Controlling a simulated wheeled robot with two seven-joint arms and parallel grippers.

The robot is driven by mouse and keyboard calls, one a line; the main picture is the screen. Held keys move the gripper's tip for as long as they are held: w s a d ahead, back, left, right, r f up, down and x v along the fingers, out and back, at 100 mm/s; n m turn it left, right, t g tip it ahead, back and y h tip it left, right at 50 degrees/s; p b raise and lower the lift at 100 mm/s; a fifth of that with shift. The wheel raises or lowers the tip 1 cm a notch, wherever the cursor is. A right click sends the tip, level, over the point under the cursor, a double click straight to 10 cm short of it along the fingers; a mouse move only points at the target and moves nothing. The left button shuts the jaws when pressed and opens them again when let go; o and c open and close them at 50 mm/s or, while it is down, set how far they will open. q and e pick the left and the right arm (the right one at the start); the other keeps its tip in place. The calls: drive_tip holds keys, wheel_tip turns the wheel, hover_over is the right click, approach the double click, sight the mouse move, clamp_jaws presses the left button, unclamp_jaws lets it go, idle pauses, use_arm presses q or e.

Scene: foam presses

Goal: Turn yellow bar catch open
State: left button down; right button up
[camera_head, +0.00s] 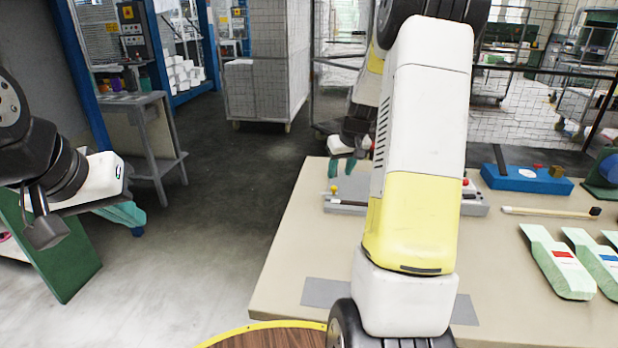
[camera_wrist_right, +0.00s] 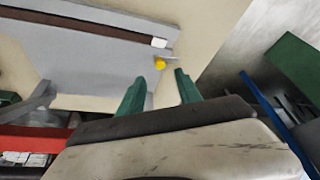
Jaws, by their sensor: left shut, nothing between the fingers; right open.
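The yellow knob of the bar catch (camera_head: 333,189) sits at the left end of a grey press fixture (camera_head: 345,208) on the table. In the right wrist view the yellow knob (camera_wrist_right: 160,64) lies just beyond and between my right fingertips, with a thin pale bar beside it; contact cannot be told. My right gripper (camera_head: 343,170) is open, with teal fingers above the fixture's left end. It also shows in the right wrist view (camera_wrist_right: 160,76). My left gripper (camera_head: 135,215) is shut and empty, off to the left, away from the table. My right arm hides the fixture's middle.
A red knob (camera_head: 465,182) is at the fixture's right end. A blue fixture (camera_head: 525,180), a dark-tipped stick (camera_head: 550,212) and pale green foam pieces (camera_head: 558,262) lie on the right of the table (camera_head: 285,270). The table's front left is mostly clear.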

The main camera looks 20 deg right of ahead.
sight(334, 187)
drive_tip(key=x, duration=0.7)
drive_tip(key=shift+f, duration=0.1)
clamp_jaws()
